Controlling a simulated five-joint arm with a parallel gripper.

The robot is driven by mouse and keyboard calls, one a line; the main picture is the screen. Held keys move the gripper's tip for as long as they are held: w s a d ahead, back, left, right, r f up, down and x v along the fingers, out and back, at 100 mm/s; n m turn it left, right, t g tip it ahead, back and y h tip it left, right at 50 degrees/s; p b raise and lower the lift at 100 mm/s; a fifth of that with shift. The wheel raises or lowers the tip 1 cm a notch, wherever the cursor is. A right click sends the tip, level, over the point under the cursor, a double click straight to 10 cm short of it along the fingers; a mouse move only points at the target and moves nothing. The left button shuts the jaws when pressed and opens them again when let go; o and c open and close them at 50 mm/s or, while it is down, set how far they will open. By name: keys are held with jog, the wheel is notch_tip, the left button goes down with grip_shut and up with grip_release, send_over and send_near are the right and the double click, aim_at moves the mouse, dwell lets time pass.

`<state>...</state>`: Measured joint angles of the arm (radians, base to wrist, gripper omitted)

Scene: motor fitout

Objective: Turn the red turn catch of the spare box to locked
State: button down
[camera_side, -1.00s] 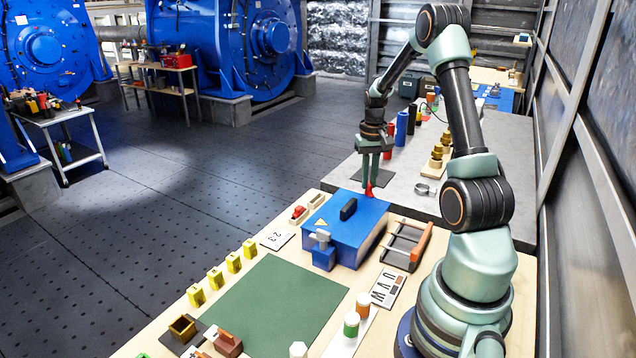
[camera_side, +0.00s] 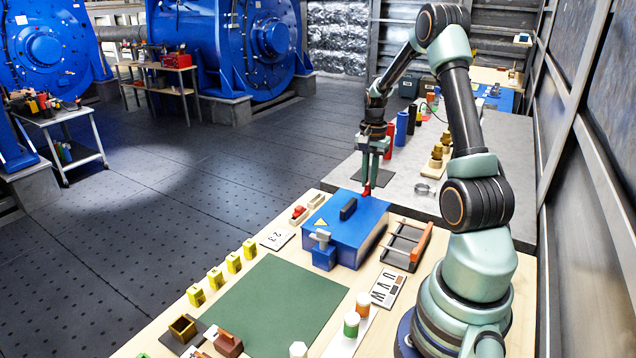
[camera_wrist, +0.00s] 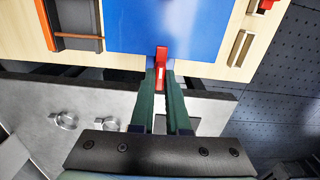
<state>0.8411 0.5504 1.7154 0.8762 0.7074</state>
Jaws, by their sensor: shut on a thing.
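The spare box is a blue box (camera_side: 345,228) with a dark handle and a yellow triangle on its lid; its plain blue top fills the upper middle of the wrist view (camera_wrist: 168,25). The red turn catch (camera_wrist: 161,60) is at the box's edge nearest my gripper, its long side running up and down in the wrist view. My gripper (camera_wrist: 161,76) is shut on the catch, one green finger on each side. In the side view my gripper (camera_side: 369,185) points down at the box's far edge, and the catch (camera_side: 366,190) shows small and partly hidden between the fingertips.
A rack with an orange bar (camera_side: 421,243) stands right of the box. A small red part in a tray (camera_side: 299,212) and an empty tray (camera_side: 316,200) lie left of it. Red and blue cylinders (camera_side: 401,128) stand on the grey bench behind. The green mat (camera_side: 275,308) is clear.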

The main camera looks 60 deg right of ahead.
aim_at(368, 182)
jog(key=shift+r, duration=0.1)
dwell(0.4)
jog(key=c, duration=0.9)
grip_release()
notch_tip(368, 182, up, 12)
jog(key=w+a+r+n+t, duration=0.1)
jog(key=w+a+r+n, duration=0.1)
jog(key=a, duration=0.3)
jog(key=w+a+r+n, duration=0.1)
jog(key=a+r+n, duration=0.15)
jog(key=a, duration=0.25)
jog(key=s+a+n+t, duration=0.2)
jog(key=a+n, duration=0.4)
jog(key=a, duration=0.5)
jog(key=s+a+n+t, duration=0.2)
jog(key=a+n, duration=0.5)
jog(key=a, duration=0.5)
jog(key=shift+t, duration=0.3)
